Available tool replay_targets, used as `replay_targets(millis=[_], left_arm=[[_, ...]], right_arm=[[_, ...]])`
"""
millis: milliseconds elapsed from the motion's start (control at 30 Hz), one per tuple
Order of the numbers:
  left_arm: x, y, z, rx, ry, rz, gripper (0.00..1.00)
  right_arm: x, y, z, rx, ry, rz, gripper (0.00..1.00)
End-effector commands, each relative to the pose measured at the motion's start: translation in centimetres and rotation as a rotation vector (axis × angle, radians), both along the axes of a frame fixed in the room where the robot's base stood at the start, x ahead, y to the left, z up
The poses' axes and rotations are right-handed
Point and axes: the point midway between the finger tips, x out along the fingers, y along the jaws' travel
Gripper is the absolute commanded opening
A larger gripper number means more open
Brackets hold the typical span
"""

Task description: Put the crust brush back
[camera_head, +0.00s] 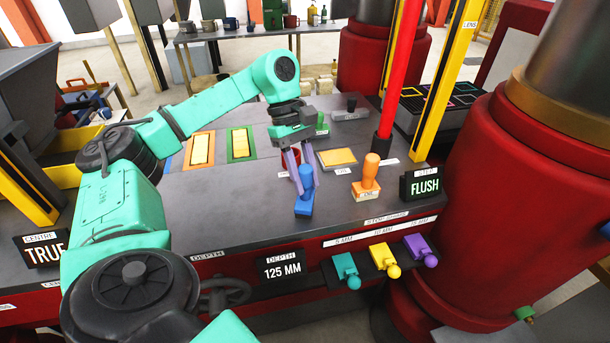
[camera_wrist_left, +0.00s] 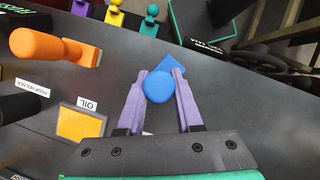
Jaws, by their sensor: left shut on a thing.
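A blue tool (camera_head: 304,204) with a round upright handle and a flat blue base is at the front middle of the grey table; I take it for the crust brush, but see no label on it. My left gripper (camera_head: 299,160) reaches down from above, its purple fingers shut on the handle. In the left wrist view the round handle top (camera_wrist_left: 158,87) sits between the fingertips (camera_wrist_left: 160,90), with a corner of the base showing beyond. I cannot tell whether the base touches the table. My right gripper is not in view.
An orange-handled tool (camera_head: 367,180) stands to the right, also in the wrist view (camera_wrist_left: 55,47). A yellow pad (camera_head: 337,158) labelled OIL lies behind it. A red post (camera_head: 393,90) and a yellow post (camera_head: 440,80) rise at right. Bare table lies left of the blue tool.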

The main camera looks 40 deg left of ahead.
Motion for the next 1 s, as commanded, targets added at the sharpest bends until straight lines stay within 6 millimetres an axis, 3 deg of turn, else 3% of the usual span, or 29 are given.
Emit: replay_targets(millis=[33, 100, 400, 533, 733, 800, 1000], left_arm=[[0.0, 0.0, -0.1, 0.000, 0.000, 0.000, 0.42], [0.0, 0.0, 0.0, 0.000, 0.000, 0.000, 0.69], [0.0, 0.0, 0.0, 0.000, 0.000, 0.000, 0.69], [0.2, 0.4, 1.0, -0.001, -0.003, 0.000, 0.69], [0.6, 2.4, 6.1, -0.004, -0.006, 0.001, 0.69], [0.8, 3.4, 9.6, -0.001, -0.003, 0.005, 0.69], [1.1, 5.1, 13.1, 0.000, -0.001, 0.001, 0.69]], right_arm=[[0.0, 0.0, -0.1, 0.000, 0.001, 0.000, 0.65], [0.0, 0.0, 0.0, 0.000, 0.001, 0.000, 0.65], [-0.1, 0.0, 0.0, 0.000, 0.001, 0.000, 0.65], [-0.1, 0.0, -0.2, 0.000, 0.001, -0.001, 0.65], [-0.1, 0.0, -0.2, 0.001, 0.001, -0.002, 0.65], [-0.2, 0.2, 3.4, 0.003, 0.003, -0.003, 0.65], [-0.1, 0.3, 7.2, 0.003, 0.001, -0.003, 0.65]])
